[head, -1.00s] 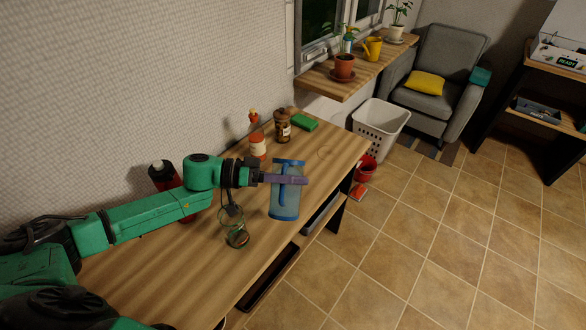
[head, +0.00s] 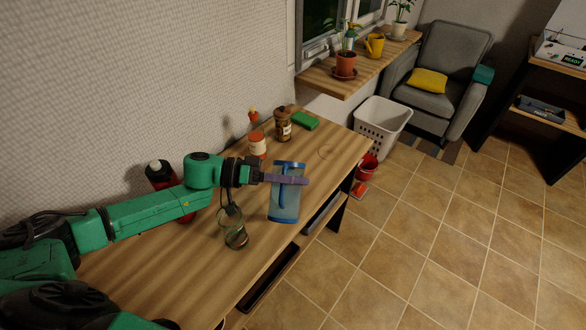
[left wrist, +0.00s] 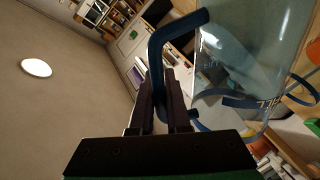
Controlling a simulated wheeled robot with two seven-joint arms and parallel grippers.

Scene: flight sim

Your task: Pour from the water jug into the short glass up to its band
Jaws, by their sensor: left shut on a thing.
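My left gripper (head: 290,179) is shut on the blue handle (left wrist: 157,65) of the water jug (head: 284,207), a clear jug with blue trim. It holds the jug over the table's front edge, right of the glasses; the jug's exact tilt is hard to tell. In the left wrist view, the clear jug body (left wrist: 240,50) fills the upper right, beside my fingers (left wrist: 163,108). Two clear glasses stand close together on the table: one farther (head: 226,217), one nearer (head: 236,238). The nearer looks like the short glass; its band and level are too small to read. My right gripper is not in view.
A white basket (head: 382,124) and red bucket (head: 367,168) are on the floor beyond.

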